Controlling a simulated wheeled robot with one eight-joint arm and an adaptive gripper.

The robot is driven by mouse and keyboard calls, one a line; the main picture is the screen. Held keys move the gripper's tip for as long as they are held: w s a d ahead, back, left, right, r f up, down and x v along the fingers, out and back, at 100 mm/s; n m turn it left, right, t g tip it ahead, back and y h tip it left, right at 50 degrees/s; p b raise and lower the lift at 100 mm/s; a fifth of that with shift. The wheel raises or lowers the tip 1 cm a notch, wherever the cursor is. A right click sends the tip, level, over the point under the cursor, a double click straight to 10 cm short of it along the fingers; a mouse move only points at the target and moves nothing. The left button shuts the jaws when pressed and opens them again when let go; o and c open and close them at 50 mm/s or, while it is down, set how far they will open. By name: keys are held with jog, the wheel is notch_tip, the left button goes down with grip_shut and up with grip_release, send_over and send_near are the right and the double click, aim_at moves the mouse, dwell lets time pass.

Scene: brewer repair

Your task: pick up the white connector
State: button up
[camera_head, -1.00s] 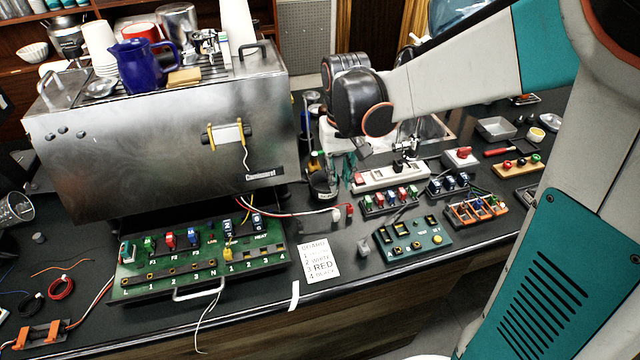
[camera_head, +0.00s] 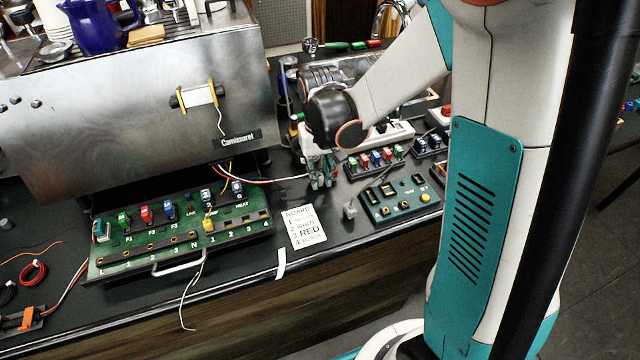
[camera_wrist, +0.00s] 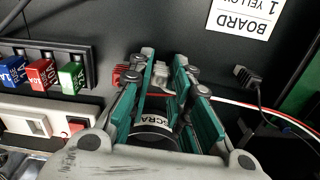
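The white connector (camera_wrist: 161,76) lies between my gripper's fingertips in the wrist view, small and partly hidden by the fingers. Red and white wires (camera_wrist: 232,102) run from the right toward it and pass behind the right finger. My gripper (camera_wrist: 164,62) is pointed down at the counter with its two teal fingers apart, one on each side of the connector. I see no clear contact with it. In the head view my gripper (camera_head: 322,180) is low over the counter, right of the brewer, and hides the connector there.
A red connector (camera_wrist: 119,74) is close outside the left finger. A grey connector (camera_wrist: 246,76) with a black cable lies to the right. A fuse rack (camera_wrist: 44,70), a round container marked SCRA (camera_wrist: 152,121) and the board card (camera_head: 303,227) are near. The green board (camera_head: 180,237) is left.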

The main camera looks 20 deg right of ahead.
jog(key=shift+f, duration=0.3)
jog(key=shift+r, duration=0.1)
grip_shut()
